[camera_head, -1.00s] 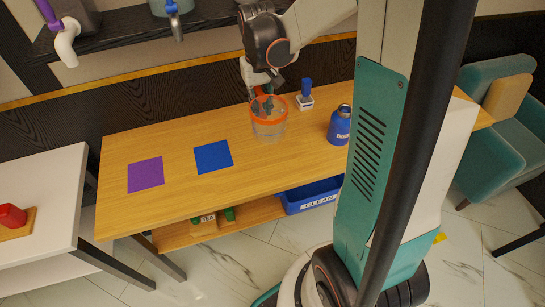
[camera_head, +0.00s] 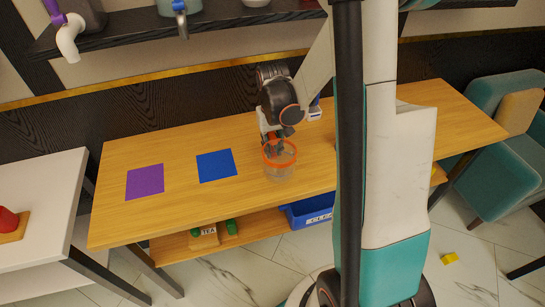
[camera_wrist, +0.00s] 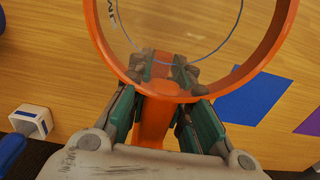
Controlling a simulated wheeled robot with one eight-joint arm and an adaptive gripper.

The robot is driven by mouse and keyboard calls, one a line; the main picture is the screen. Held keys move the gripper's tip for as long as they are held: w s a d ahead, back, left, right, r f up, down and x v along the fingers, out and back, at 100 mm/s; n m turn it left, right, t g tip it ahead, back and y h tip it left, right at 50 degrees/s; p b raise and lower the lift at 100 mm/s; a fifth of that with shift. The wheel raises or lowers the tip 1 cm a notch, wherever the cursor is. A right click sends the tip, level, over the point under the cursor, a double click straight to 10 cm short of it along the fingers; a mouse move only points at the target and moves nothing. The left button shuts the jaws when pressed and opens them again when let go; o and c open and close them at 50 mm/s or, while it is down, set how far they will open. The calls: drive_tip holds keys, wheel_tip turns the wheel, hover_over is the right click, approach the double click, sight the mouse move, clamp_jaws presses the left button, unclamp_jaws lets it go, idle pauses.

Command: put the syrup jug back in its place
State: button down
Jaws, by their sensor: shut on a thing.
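A clear jug (camera_head: 280,172) with an orange rim and orange handle is over the wooden table (camera_head: 130,215), right of the blue mat (camera_head: 216,166). My gripper (camera_head: 274,145) is shut on the jug's handle. In the wrist view my gripper (camera_wrist: 160,100) has its fingers on both sides of the orange handle (camera_wrist: 152,122), with the jug's round orange rim (camera_wrist: 278,35) ahead.
A purple mat (camera_head: 145,181) lies left of the blue mat; both are bare. A blue-handled item with a white base (camera_head: 314,114) stands behind my gripper. Below are a blue bin (camera_head: 308,211) and a TEA box (camera_head: 204,238). Dispenser taps (camera_head: 181,22) hang above.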

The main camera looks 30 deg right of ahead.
sight(273, 137)
drive_tip(key=shift+f+b, duration=0.7)
drive_tip(key=shift+f, duration=1.35)
drive_tip(key=shift+f, duration=0.1)
drive_tip(key=c, duration=1.4)
unclamp_jaws()
drive_tip(key=shift+c, duration=0.2)
wheel_tip(273, 137, up, 12)
drive_tip(key=p, duration=0.4)
drive_tip(key=shift+s, duration=0.15)
drive_tip(key=s+a, duration=0.2)
drive_tip(key=s, duration=0.5)
drive_tip(key=s+a+p, duration=0.1)
drive_tip(key=s+a, duration=0.1)
drive_tip(key=s, duration=0.6)
drive_tip(key=shift+s+a, duration=0.2)
drive_tip(key=shift+a, duration=0.05)
